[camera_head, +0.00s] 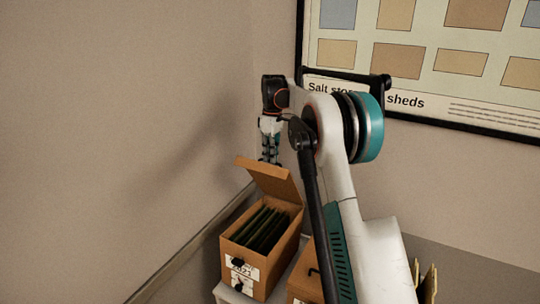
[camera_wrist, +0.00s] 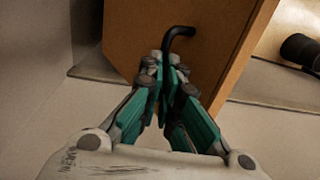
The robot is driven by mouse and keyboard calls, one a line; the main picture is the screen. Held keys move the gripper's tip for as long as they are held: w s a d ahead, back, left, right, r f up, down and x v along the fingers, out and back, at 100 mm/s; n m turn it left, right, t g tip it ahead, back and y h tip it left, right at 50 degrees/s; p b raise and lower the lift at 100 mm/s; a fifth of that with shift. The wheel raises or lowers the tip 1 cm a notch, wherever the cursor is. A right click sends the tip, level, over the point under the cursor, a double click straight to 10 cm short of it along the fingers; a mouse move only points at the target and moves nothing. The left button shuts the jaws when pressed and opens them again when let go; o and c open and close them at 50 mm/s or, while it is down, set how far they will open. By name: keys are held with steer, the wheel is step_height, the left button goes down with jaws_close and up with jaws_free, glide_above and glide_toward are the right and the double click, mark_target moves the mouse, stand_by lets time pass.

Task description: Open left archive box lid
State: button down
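The left archive box (camera_head: 284,248) is a brown carton with dark files inside and a label on its front. Its lid (camera_head: 273,181) stands raised and tilted up at the back, leaving the top open. My gripper (camera_head: 269,158) is behind the lid's upper edge, and its fingertips are partly hidden there. In the wrist view the lid (camera_wrist: 222,62) fills the upper middle, with a black bent handle (camera_wrist: 178,33) on it. My gripper (camera_wrist: 162,66) has its fingertips drawn together around the handle's near end.
A second brown box (camera_head: 303,282) stands to the right, mostly hidden behind my arm. A wall rail (camera_head: 190,249) runs along the left wall. A framed wall chart (camera_head: 440,75) hangs behind my arm. A dark round object (camera_wrist: 300,50) shows at the wrist view's right.

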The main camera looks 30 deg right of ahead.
steer(key=shift+d+f, duration=0.25)
steer(key=shift+d, duration=0.05)
steer(key=c, duration=1.7)
jaws_free()
steer(key=shift+w, duration=0.1)
steer(key=shift+r, duration=0.1)
steer(key=w+d+r+p, duration=0.2)
steer(key=d+r+p, duration=0.1)
steer(key=p, duration=0.3)
steer(key=w+d+r+p, duration=0.2)
steer(key=d+r+p, duration=0.1)
steer(key=p, duration=0.3)
steer(key=w+d+r+p, duration=0.2)
steer(key=w+r+p, duration=0.1)
steer(key=r+p, duration=0.2)
steer(key=shift+d+r+p, duration=0.1)
steer(key=shift+d+p, duration=0.3)
steer(key=shift+p, duration=0.15)
steer(key=shift+c, duration=0.4)
